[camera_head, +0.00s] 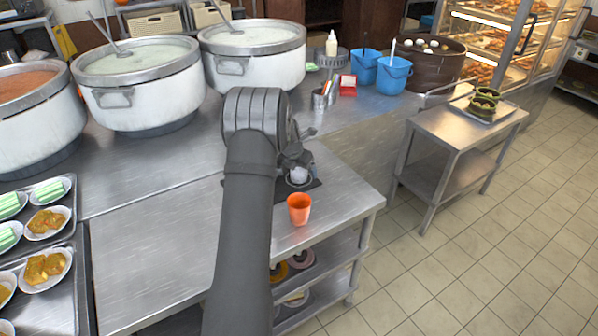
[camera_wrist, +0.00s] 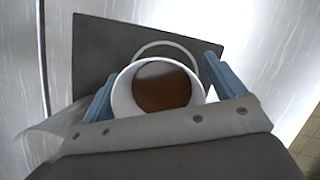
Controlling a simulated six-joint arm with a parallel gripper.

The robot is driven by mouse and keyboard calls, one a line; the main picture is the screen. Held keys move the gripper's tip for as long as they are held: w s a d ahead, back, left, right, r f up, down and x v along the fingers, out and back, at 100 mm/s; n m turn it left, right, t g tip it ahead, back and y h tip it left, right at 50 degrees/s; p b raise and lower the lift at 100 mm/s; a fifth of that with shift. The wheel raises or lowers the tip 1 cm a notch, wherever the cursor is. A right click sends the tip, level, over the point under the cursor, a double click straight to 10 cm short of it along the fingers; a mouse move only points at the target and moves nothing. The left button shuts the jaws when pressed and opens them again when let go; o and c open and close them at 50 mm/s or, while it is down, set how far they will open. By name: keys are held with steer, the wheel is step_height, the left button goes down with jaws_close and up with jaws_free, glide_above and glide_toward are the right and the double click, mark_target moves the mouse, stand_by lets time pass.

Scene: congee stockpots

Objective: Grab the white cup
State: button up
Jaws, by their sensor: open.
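The white cup (camera_head: 299,175) stands on a dark mat (camera_head: 311,185) on the steel table, partly hidden by my arm and gripper in the head view. In the wrist view the white cup (camera_wrist: 122,101) appears from above, upright, with brown inside and a pale ring beyond it. My gripper (camera_wrist: 158,80) is open, with one blue finger on each side of the cup. I cannot tell whether either finger touches it. My gripper (camera_head: 300,165) also shows above the mat in the head view.
An orange cup (camera_head: 299,209) stands just in front of the mat. A holder with utensils (camera_head: 322,98), a red box (camera_head: 347,85) and two blue buckets (camera_head: 394,74) stand farther back. Large stockpots (camera_head: 139,88) line the back left; food trays (camera_head: 40,225) lie at left.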

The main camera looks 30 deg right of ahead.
steer(key=c, duration=1.3)
steer(key=shift+o, duration=0.2)
steer(key=shift+r, duration=0.15)
